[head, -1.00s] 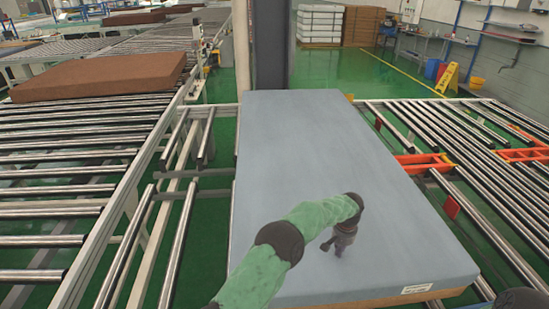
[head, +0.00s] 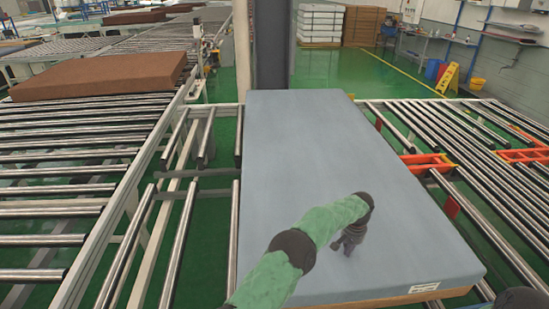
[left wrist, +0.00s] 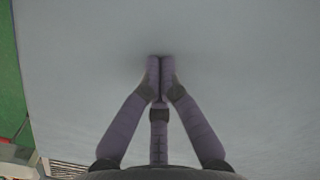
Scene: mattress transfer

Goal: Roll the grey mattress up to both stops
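The grey mattress (head: 330,170) lies flat on the rollers in the head view, longer front to back, with a white label at its near right corner. Two small red plates (head: 450,207) stand along its right side, the farther one (head: 378,124) close to its edge; I cannot tell whether these are the stops. My left gripper (head: 347,248) points down on the near part of the mattress top. Its fingertips (left wrist: 160,68) are together with nothing between them, at or very near the grey surface. My right gripper does not show.
Bare rollers (head: 490,150) extend to the right, with an orange frame (head: 427,163) among them. A brown mattress (head: 100,76) lies on the left conveyor (head: 70,165). A dark column (head: 271,45) stands behind the grey mattress's far end.

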